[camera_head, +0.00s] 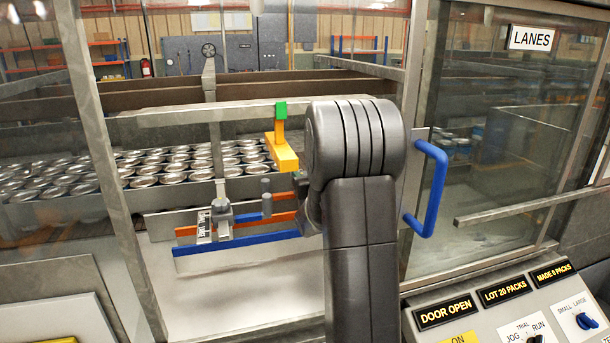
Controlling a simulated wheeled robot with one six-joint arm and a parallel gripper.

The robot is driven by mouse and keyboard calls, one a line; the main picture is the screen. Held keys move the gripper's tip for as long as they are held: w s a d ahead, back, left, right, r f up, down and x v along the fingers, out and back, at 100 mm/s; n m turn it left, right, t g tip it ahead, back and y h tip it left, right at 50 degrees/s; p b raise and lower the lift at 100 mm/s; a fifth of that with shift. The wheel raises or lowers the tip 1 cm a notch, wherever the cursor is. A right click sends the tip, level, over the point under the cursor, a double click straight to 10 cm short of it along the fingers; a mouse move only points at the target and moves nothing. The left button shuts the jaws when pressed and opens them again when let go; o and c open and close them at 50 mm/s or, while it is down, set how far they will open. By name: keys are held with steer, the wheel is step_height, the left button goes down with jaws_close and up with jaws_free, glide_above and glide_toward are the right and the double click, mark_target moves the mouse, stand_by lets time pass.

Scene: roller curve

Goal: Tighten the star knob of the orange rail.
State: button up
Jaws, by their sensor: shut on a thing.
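The orange rail (240,223) runs left to right inside the open guard door, just above and behind a blue rail (240,240). Its right end goes behind my arm. A grey upright post with a rounded top (266,190) stands at the rails, and a metal clamp bracket (222,212) sits across them further left. I cannot make out a star knob; it may be hidden behind my arm. My arm reaches in from the front right and covers the right end of the rails. My gripper's fingers are hidden behind the arm, so their hold cannot be seen.
Rows of metal cans (170,165) stand behind the rails. A blue door handle (436,190) is close on the right. The control panel (500,310) is at the lower right.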

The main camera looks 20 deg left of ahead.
steer(key=shift+a+f+m+t+h+b, duration=0.15)
steer(key=shift+m+t+h+b, duration=0.4)
steer(key=shift+b, duration=1.1)
steer(key=shift+h+b, duration=0.25)
steer(key=shift+b, duration=0.15)
steer(key=shift+r+m+t+h, duration=0.2)
steer(key=shift+m+t+h, duration=0.45)
steer(key=shift+m+h, duration=0.3)
steer(key=m+h+p, duration=0.1)
steer(key=h+p, duration=0.1)
steer(key=m+t+h+p, duration=0.1)
steer(key=h+p, duration=0.1)
steer(key=p, duration=0.1)
steer(key=shift+r+t, duration=0.3)
steer(key=m+h+p, duration=0.2)
steer(key=h+p, duration=0.1)
steer(key=p, duration=0.1)
steer(key=shift+f+t, duration=0.1)
steer(key=shift+t, duration=0.2)
steer(key=shift+m+h+p, duration=0.3)
steer(key=shift+m+h, duration=0.15)
steer(key=shift+m, duration=0.05)
steer(key=o, duration=1)
steer(key=shift+f, duration=0.1)
steer(key=shift+c, duration=0.2)
steer(key=shift+f, duration=0.1)
